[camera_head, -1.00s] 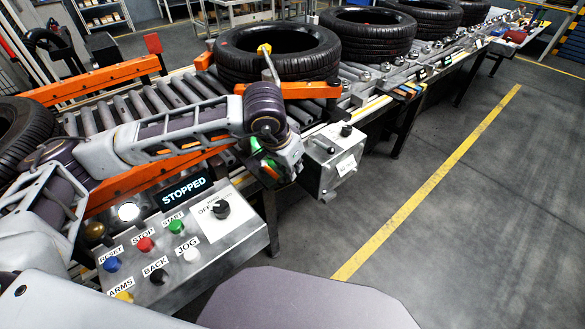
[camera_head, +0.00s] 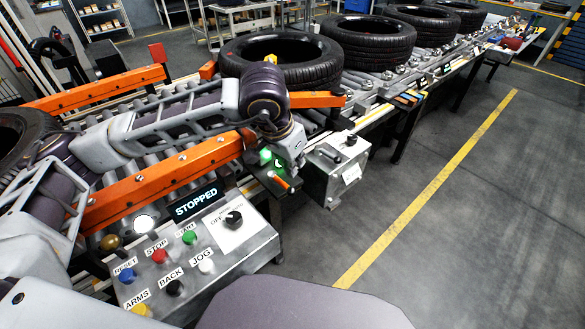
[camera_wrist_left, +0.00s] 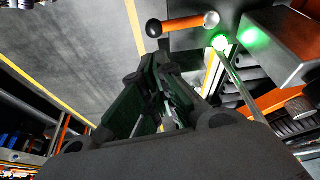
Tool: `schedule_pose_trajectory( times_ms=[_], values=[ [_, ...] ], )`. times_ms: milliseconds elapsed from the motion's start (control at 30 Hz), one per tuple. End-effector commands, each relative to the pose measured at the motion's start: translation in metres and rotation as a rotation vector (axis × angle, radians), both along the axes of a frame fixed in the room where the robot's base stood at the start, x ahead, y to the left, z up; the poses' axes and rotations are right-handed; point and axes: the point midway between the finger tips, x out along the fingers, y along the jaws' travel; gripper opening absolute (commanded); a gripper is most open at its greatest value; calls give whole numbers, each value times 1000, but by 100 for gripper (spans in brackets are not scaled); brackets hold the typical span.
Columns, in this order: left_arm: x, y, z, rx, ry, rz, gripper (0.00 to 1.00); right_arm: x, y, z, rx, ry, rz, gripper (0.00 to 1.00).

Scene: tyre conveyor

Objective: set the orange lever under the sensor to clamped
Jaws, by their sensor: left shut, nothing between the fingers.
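The orange lever (camera_wrist_left: 185,24) shows in the left wrist view, with a black knob at its left end and a silver pivot at its right. A lit green lamp (camera_wrist_left: 221,42) is beside the pivot. In the head view the lever (camera_head: 281,182) is a small orange piece just below my left gripper (camera_head: 294,165). In the wrist view the gripper (camera_wrist_left: 165,72) has its dark fingers together and empty, their tips close to the lever; contact cannot be told. My right gripper is not in view.
A control panel (camera_head: 240,255) with coloured buttons and a "STOPPED" display (camera_head: 196,200) stands in front of the conveyor. A grey box with a knob (camera_head: 338,170) is right of the gripper. Orange rails (camera_head: 165,180) and several tyres line the conveyor. The floor at right is clear.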

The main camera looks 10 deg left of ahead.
Motion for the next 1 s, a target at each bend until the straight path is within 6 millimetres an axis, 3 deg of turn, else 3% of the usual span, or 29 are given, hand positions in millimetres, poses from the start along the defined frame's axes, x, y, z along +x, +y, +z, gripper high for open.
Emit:
schedule_pose_trajectory(
  times_ms=[133,367,1000],
  values=[
    [-4,-2,17,0,-1,1,0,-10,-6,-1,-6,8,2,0],
    [-7,-3,25,-1,-1,2,0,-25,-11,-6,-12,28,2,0],
    [-6,-3,25,-1,0,3,0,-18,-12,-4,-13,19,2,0]
  ],
)
